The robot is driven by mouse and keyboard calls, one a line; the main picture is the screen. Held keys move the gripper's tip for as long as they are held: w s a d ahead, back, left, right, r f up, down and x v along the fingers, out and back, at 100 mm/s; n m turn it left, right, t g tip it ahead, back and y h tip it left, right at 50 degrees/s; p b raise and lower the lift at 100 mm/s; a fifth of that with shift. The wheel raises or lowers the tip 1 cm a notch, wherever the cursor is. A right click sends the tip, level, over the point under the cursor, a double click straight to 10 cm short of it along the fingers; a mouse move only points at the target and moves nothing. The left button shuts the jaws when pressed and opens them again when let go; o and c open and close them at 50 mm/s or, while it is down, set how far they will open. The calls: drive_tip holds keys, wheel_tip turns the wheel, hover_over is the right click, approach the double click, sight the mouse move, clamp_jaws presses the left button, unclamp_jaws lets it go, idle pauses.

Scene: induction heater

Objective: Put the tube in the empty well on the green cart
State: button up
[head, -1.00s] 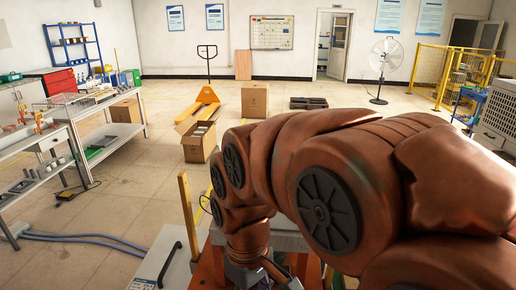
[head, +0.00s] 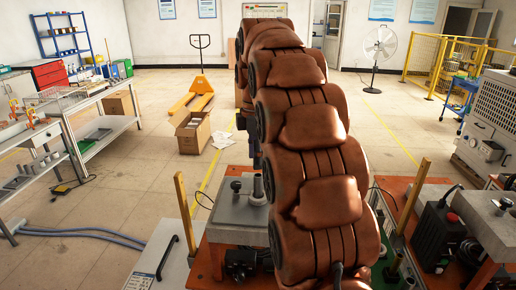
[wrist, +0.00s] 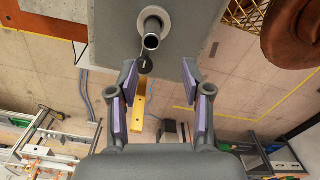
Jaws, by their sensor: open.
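In the wrist view my gripper (wrist: 159,68) is open, with its purple pads apart and nothing between them. Ahead of the fingertips, a grey hollow tube (wrist: 151,42) stands in a round light collar on a grey plate (wrist: 205,25). My gripper is mostly hidden behind my arm there. A green surface (head: 377,272) with metal fittings shows at lower right, partly covered by my arm; I cannot make out an empty well.
A small dark knob (head: 236,186) stands beside the cylinder. Yellow posts (head: 184,207) rise near the plate. A black box with a red button (head: 440,235) stands at right.

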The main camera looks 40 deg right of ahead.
sight(258, 178)
drive_tip(key=shift+n, duration=0.3)
drive_tip(key=f+b, duration=0.1)
drive_tip(key=f, duration=0.2)
drive_tip(key=f+b, duration=0.1)
drive_tip(key=f, duration=0.1)
drive_tip(key=d+f+b, duration=0.1)
drive_tip(key=f+b, duration=0.1)
drive_tip(key=f, duration=0.1)
drive_tip(key=shift+w+d+f, duration=0.1)
drive_tip(key=shift+w+f, duration=0.25)
clamp_jaws()
drive_tip(key=shift+r, duration=0.1)
drive_tip(key=shift+r, duration=0.1)
